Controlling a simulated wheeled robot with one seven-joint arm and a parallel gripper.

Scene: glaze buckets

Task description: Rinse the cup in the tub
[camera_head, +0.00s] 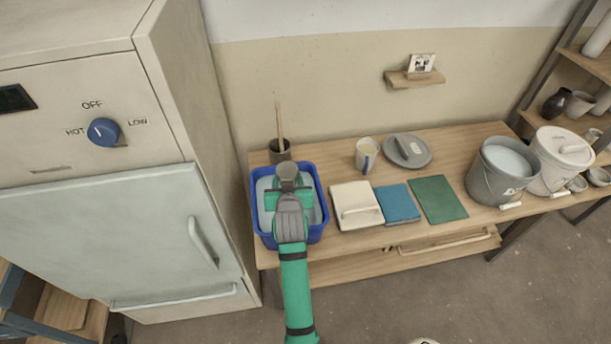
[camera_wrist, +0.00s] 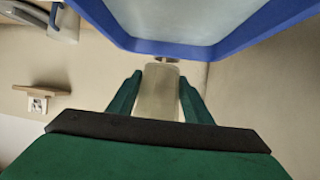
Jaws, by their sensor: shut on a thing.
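A grey cup (camera_head: 288,174) is between the fingers of my green gripper (camera_head: 289,196), which is shut on it. The cup looks upright, over the back part of the blue tub (camera_head: 322,222). The tub holds pale liquid and stands at the left end of the table. In the wrist view the cup (camera_wrist: 158,92) shows between both fingers (camera_wrist: 158,97), against the wall. The tub's blue rim (camera_wrist: 160,48) crosses the top of that view, apart from the fingers. The cup appears above the liquid; its exact height is hard to tell.
A dark pot with a stick (camera_head: 280,150) stands close behind the tub. A tall cabinet (camera_head: 190,120) stands at left.

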